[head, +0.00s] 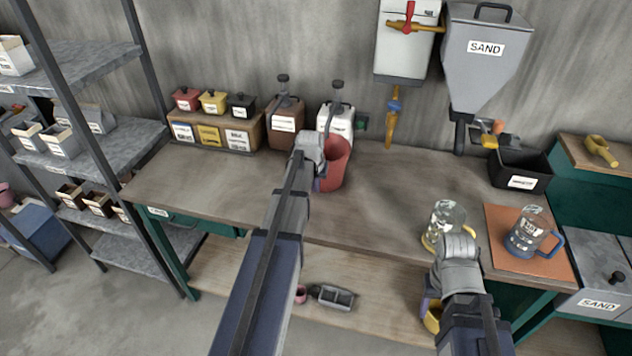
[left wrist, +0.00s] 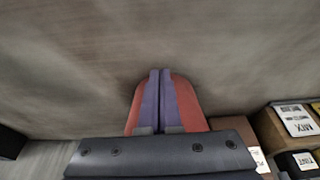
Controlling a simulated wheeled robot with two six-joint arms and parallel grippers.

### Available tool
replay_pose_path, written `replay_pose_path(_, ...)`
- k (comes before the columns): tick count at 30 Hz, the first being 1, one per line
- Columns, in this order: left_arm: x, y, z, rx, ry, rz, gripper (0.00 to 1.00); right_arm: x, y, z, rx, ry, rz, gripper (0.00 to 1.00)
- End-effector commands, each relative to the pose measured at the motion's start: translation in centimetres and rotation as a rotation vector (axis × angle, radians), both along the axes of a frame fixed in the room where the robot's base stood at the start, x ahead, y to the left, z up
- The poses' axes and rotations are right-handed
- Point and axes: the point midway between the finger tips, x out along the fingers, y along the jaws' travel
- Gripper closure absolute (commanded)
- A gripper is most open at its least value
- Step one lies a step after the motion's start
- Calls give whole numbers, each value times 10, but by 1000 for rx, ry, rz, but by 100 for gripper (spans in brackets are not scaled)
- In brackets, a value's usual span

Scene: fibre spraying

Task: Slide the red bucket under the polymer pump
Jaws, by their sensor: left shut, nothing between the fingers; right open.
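The red bucket (head: 338,165) stands on the workbench in front of a white pump container (head: 336,122). A brown pump container (head: 286,122) stands to its left. Their labels are too small to read, so I cannot tell which is the polymer pump. My left gripper (head: 318,185) is shut and empty at the bucket's near left side, hiding part of it. In the left wrist view the closed purple fingers (left wrist: 160,98) lie across the red bucket (left wrist: 186,98); contact cannot be told. My right gripper (head: 427,303) is open near the bench's front edge, partly hidden by its own wrist.
Several small lidded bins (head: 213,102) stand at the back left. A wall dispenser (head: 393,112) and sand hopper (head: 484,60) hang right of the bucket. A clear jug (head: 446,214) and a blue-based jug (head: 527,232) stand at the right. The bench middle is clear.

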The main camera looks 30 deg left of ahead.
Motion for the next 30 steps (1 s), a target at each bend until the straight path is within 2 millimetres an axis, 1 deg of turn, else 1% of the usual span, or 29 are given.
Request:
replay_pose_path(1, -3, -1, 18, 0, 0, 0, 100, 0, 0, 18, 0, 0, 0, 49)
replay_pose_path(9, -15, -4, 58, 0, 0, 0, 100, 0, 0, 59, 0, 0, 2, 49)
replay_pose_path(13, -20, -5, 73, 0, 0, -1, 100, 0, 0, 73, 0, 0, 2, 49)
replay_pose_path(17, -22, -6, 78, 0, 0, -1, 100, 0, 0, 78, 0, 0, 2, 49)
replay_pose_path(27, -22, -7, 77, -1, 1, -2, 100, 0, 0, 77, 0, 0, 2, 49)
replay_pose_path(29, -24, -13, 76, 0, 5, -10, 100, 0, 0, 76, 0, 0, 2, 49)
replay_pose_path(30, -26, -23, 74, -1, 13, -24, 100, 0, 0, 75, 0, 0, 2, 49)
